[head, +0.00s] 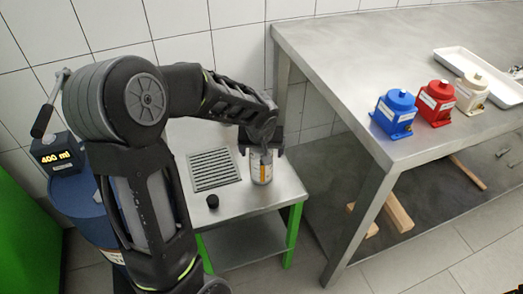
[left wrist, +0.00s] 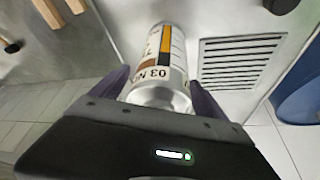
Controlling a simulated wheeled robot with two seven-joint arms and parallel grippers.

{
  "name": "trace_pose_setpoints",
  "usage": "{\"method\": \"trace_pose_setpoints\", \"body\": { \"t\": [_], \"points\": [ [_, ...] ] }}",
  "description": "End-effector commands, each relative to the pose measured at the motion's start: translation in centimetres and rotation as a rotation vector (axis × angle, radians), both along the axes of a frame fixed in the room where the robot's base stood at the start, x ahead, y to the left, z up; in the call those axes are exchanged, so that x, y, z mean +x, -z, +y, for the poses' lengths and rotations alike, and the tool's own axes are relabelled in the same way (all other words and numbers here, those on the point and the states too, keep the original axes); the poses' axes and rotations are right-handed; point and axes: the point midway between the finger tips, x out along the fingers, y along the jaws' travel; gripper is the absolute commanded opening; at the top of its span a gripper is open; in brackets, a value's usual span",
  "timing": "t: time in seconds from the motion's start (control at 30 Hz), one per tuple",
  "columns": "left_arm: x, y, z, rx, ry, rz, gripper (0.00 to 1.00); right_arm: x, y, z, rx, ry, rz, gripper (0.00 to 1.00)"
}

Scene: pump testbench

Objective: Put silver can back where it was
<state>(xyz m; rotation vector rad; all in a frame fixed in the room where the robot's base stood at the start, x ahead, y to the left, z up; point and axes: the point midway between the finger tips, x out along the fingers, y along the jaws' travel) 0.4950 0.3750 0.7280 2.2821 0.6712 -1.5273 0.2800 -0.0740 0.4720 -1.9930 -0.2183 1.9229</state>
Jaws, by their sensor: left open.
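The silver can (head: 262,168) stands upright on the small steel table (head: 288,192) with green legs, to the right of the drain grille. It has a white, orange and brown label. My left gripper (head: 262,145) is over the can from above and hides its upper part. In the left wrist view, the can (left wrist: 162,75) sits between the two spread fingers of my left gripper (left wrist: 155,92), which is open. My right gripper is not in view.
A drain grille (head: 214,170) and a small black cap (head: 212,201) are on the small table. The larger steel table (head: 335,60) at right holds blue (head: 394,112), red (head: 437,102) and beige (head: 471,91) pumps and a white tray (head: 490,75).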

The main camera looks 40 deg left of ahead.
Motion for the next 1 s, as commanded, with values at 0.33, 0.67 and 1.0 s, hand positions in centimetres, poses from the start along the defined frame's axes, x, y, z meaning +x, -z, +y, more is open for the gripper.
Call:
{"method": "trace_pose_setpoints", "body": {
  "t": [0.33,0.67,1.0],
  "points": [
    [-2.0,-6.4,-1.4,0.001,0.001,-0.007,0.85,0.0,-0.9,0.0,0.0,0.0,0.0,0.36],
    [-3.6,-10.4,-2.3,0.0,0.001,-0.001,0.85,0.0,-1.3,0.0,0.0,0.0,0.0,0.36],
    [-3.7,-10.6,-2.4,0.0,0.001,0.0,0.85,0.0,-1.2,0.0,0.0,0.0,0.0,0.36]
  ]
}}
